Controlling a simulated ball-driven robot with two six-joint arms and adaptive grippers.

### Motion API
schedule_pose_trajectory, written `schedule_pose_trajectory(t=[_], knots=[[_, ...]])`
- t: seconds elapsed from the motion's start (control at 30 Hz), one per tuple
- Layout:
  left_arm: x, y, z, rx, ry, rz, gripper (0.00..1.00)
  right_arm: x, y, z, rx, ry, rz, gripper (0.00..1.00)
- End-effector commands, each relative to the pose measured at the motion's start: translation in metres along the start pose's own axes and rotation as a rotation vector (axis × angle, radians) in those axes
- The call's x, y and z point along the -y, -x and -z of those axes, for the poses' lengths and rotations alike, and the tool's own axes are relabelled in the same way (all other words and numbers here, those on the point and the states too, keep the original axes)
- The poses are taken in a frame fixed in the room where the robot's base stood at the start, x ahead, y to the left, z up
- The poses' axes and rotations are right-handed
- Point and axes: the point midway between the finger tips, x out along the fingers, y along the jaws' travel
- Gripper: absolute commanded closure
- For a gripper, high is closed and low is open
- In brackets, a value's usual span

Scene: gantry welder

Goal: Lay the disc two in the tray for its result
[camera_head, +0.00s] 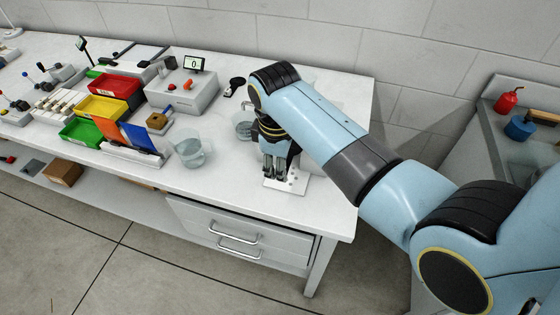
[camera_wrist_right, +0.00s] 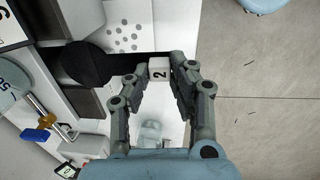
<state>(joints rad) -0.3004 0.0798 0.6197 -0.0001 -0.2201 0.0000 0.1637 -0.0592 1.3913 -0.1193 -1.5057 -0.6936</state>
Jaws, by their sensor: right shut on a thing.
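My right gripper (camera_head: 274,177) is low over the right part of the bench, beside a white plate with holes (camera_head: 295,183). In the right wrist view my right gripper (camera_wrist_right: 159,78) is shut on a small white piece marked 2 (camera_wrist_right: 160,70), the disc two. The holed plate (camera_wrist_right: 124,30) shows just beyond it. In the head view the fingers hide the disc. A red tray (camera_head: 115,86), a yellow tray (camera_head: 100,108) and a green tray (camera_head: 79,133) stand in a row at the left. My left gripper is not in view.
A clear beaker (camera_head: 190,150), orange and blue upright panels (camera_head: 132,136) and a grey device with a display (camera_head: 182,92) stand between my gripper and the trays. Another glass vessel (camera_head: 243,130) is beside my wrist. The bench front (camera_head: 240,190) is clear.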

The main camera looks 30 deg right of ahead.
Motion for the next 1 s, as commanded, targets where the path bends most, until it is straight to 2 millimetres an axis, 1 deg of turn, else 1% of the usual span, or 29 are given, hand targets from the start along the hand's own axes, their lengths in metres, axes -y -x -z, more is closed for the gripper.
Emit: schedule_pose_trajectory(t=[0.27, 1.0], knots=[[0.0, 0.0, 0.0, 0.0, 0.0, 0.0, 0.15, 0.0, 0.002, 0.0, -0.001, 0.0, 0.0, 1.0], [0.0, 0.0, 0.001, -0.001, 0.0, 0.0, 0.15, -0.004, 0.049, 0.001, -0.002, 0.0, -0.001, 1.0]])
